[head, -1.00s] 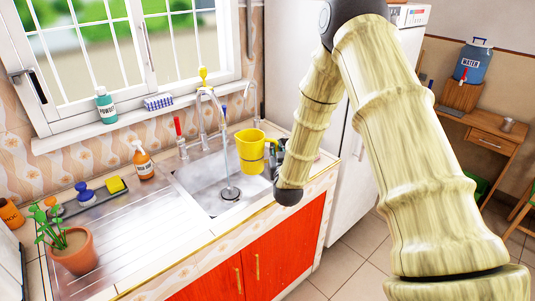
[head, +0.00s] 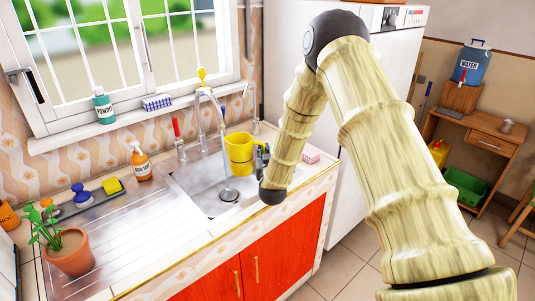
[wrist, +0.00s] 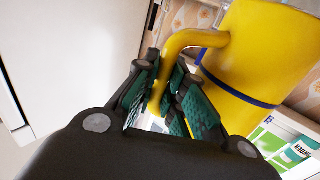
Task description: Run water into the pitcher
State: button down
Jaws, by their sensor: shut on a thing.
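The yellow pitcher (head: 238,149) is upright above the sink (head: 205,192). Its curved handle (wrist: 190,40) and dark blue band show in the wrist view. My gripper (head: 261,154) is on the pitcher's right; its green-padded fingers (wrist: 165,95) are shut on the handle. The tall curved faucet (head: 206,93) is running. Its thin water stream (head: 223,145) falls along the pitcher's left edge toward the drain (head: 229,195). I cannot tell whether any water enters the pitcher; its inside is not clearly visible.
A red-handled lever (head: 176,128) stands left of the faucet. An orange soap bottle (head: 141,162), a potted plant (head: 70,250) and a sponge (head: 113,186) are on the counter's left. The white fridge (head: 350,130) stands beside the counter.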

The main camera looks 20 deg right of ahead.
jog(key=w+a+f+b, duration=0.4)
jog(key=w+f+b, duration=0.2)
jog(key=w, duration=0.4)
jog(key=shift+w+f, duration=0.15)
jog(key=shift+f, duration=0.1)
dwell(0.7)
jog(key=shift+a+r, duration=0.1)
jog(key=shift+a, duration=0.05)
dwell(1.8)
